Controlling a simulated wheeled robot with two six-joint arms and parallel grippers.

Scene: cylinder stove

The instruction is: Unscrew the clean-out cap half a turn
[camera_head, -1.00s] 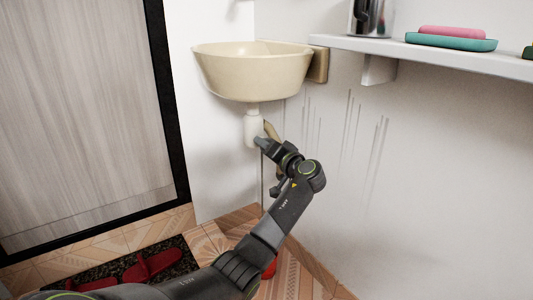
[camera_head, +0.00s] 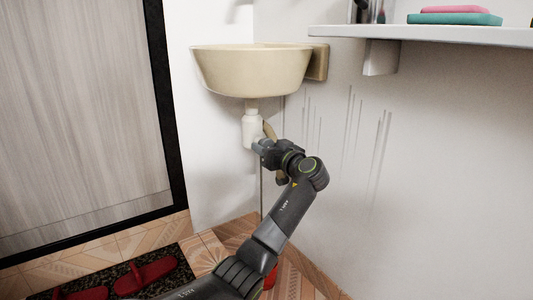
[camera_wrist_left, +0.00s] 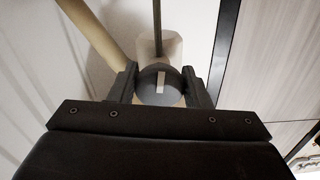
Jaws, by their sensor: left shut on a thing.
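The clean-out cap (camera_wrist_left: 160,87) shows in the left wrist view as a dark grey round knob with a white bar mark, which runs nearly upright in that picture. The white trap (camera_head: 252,131) that carries it hangs under the beige basin (camera_head: 250,70). My left gripper (camera_head: 262,145) is at the lower right of the trap in the head view. In the left wrist view its two fingers (camera_wrist_left: 161,90) stand on either side of the cap, shut on it. In the head view the gripper mostly hides the cap. My right gripper is in neither view.
A beige pipe (camera_wrist_left: 95,35) runs from the trap beside the wall. A white shelf (camera_head: 430,34) with a teal soap dish (camera_head: 455,19) is at upper right. Red slippers (camera_head: 146,274) lie on a dark mat at lower left. A wood-look door (camera_head: 80,110) is at left.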

